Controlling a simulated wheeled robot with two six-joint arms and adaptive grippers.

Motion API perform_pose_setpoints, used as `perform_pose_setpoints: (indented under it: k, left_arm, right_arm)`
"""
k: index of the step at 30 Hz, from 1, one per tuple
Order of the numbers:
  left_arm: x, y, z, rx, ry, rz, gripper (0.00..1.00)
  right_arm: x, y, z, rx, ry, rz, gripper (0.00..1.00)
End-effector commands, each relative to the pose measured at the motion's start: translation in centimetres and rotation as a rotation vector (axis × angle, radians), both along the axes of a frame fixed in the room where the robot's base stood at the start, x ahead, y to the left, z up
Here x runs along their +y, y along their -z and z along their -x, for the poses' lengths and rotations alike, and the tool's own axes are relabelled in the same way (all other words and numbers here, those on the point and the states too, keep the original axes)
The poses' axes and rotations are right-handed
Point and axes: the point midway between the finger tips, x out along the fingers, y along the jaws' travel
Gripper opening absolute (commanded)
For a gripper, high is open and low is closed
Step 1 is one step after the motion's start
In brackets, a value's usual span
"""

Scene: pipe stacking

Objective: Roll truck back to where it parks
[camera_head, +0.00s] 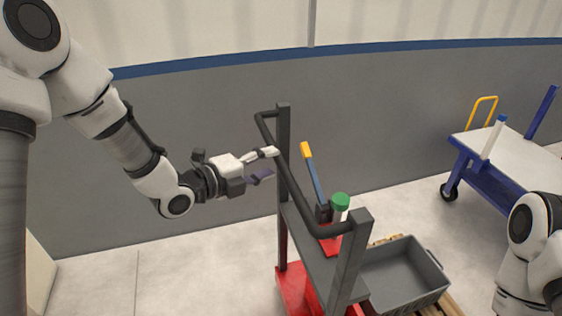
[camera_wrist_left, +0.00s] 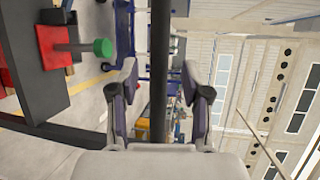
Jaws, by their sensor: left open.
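The truck is a red and dark grey cart with a black handle bar (camera_head: 297,188) between two grey posts, standing in the middle of the head view. My left gripper (camera_head: 268,164) is open at the left side of this bar, its fingers pointing toward it. In the left wrist view the bar (camera_wrist_left: 159,60) runs upright between the two open fingers (camera_wrist_left: 160,85); I cannot tell whether they touch it. A green-capped item (camera_head: 340,200) and a yellow-and-blue handled tool (camera_head: 314,175) sit on the truck. My right arm shows at the lower right, but its gripper is out of the picture.
A grey bin (camera_head: 405,275) on a wooden pallet (camera_head: 447,304) stands right behind the truck. A blue-framed cart with a pale top (camera_head: 515,155) stands at the far right. A grey wall (camera_head: 190,130) runs along the back. The floor left of the truck is clear.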

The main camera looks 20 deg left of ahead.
Motion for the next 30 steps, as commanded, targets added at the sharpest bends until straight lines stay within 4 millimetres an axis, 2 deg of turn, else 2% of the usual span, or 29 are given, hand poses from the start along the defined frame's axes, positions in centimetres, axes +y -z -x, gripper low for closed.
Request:
perform_pose_setpoints:
  k: [6, 15, 19, 30]
  left_arm:
    - [-2.0, 0.6, -3.0, 0.0, 0.001, -0.001, 0.47]
    - [-2.3, 0.8, -3.4, 0.001, 0.0, 0.002, 0.47]
    - [-2.3, 0.8, -3.4, 0.001, 0.0, 0.002, 0.01]
    - [-2.1, 0.8, -3.8, 0.001, -0.001, 0.002, 0.0]
  right_arm:
    - [0.0, -0.4, 0.0, 0.0, 0.0, 0.0, 0.0]
    - [0.0, -0.4, 0.0, 0.0, 0.0, 0.0, 0.0]
    - [0.0, -0.4, 0.0, 0.0, 0.0, 0.0, 0.0]
    - [0.0, -0.4, 0.0, 0.0, 0.0, 0.0, 0.0]
